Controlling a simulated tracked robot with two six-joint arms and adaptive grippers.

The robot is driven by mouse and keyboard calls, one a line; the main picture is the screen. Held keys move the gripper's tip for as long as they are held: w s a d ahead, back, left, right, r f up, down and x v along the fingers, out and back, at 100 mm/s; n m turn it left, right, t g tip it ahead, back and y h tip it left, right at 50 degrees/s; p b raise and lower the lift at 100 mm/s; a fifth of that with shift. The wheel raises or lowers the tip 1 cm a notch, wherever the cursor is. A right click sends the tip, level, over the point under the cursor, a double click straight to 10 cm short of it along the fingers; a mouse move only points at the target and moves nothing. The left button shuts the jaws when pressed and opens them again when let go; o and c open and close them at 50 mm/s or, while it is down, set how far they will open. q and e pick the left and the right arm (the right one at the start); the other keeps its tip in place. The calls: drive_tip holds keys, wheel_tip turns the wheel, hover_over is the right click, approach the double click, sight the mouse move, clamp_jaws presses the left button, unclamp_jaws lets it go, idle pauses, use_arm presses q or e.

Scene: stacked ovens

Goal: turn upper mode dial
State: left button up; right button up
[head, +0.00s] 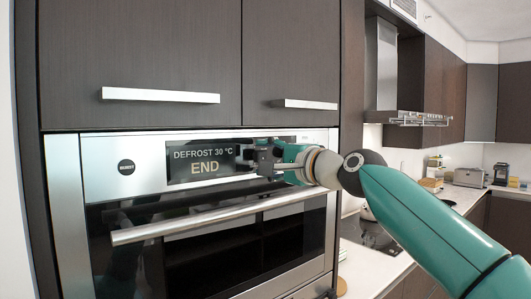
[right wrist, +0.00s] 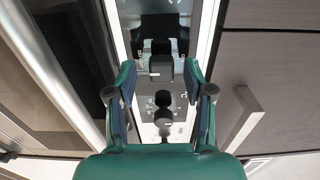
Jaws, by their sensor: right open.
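The upper oven's control panel (head: 218,143) has a display (head: 203,163) reading "DEFROST 30 °C" and "END". My right gripper (head: 258,158) is in front of the panel, at the display's right edge, and hides the panel there. In the right wrist view its open fingers (right wrist: 160,74) stand on either side of a dark knob (right wrist: 161,67) with a grey face. A gap shows on both sides of that knob, and I cannot tell whether the fingertips touch it. A second dark round part (right wrist: 163,100) shows below it. The mode dial cannot be made out in the head view.
A long oven door handle (head: 200,222) juts out below the panel. Cabinet handles (head: 160,96) jut out above it. A counter and range hood (head: 385,80) stand to the right.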

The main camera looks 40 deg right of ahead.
drive_tip(key=shift+w, duration=0.25)
clamp_jaws()
